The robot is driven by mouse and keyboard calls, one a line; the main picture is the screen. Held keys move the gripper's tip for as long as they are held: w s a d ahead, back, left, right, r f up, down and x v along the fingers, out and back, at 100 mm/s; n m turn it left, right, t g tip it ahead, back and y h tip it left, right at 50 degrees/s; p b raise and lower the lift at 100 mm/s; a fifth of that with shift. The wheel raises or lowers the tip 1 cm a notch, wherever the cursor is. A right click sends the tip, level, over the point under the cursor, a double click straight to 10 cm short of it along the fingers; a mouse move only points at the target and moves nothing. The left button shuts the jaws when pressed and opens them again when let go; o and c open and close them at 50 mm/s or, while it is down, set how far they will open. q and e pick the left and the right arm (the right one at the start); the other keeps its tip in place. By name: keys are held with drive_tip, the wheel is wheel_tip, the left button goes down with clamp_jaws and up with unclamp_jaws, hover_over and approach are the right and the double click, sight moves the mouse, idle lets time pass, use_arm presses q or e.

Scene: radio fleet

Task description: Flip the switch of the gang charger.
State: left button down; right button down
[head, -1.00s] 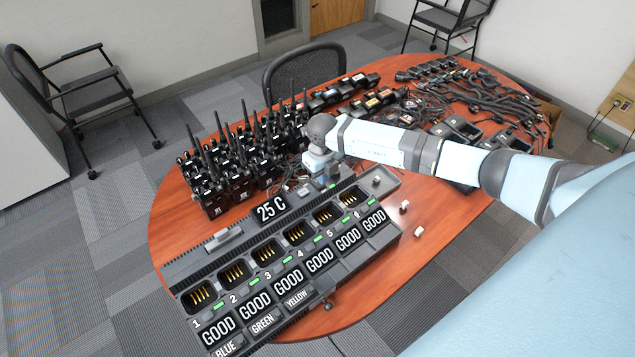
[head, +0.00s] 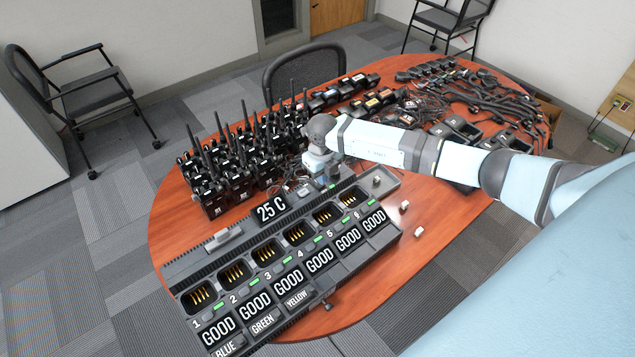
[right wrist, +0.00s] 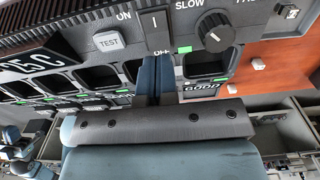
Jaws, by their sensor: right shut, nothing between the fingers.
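The gang charger (head: 215,252) is a long dark unit lying diagonally on the table. It has a row of empty pockets, green lights, GOOD displays and a 25 C display. Its switch (right wrist: 154,22) shows in the right wrist view as a dark rocker between the ON and OFF labels, next to a TEST button (right wrist: 108,41) and a SLOW knob (right wrist: 215,31). My right gripper (right wrist: 155,60) is shut and empty, its fingertips just below the switch by the OFF label; I cannot tell if they touch. In the head view, the right gripper (head: 329,180) is over the charger's back edge and hides the switch. My left gripper is out of view.
Several black radios (head: 232,165) with upright antennas stand close behind the charger. Cables (head: 485,95) and battery packs cover the table's far side. Small pale pieces (head: 404,205) lie right of the charger. Bare table (head: 440,225) is free there.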

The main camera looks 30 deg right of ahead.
drive_tip(key=shift+f, duration=0.2)
idle(0.6)
drive_tip(key=shift+f+b, duration=1)
drive_tip(key=shift+f, duration=0.1)
idle(0.3)
drive_tip(key=shift+r, duration=0.1)
drive_tip(key=shift+r+p, duration=2.3)
drive_tip(key=shift+r, duration=1.15)
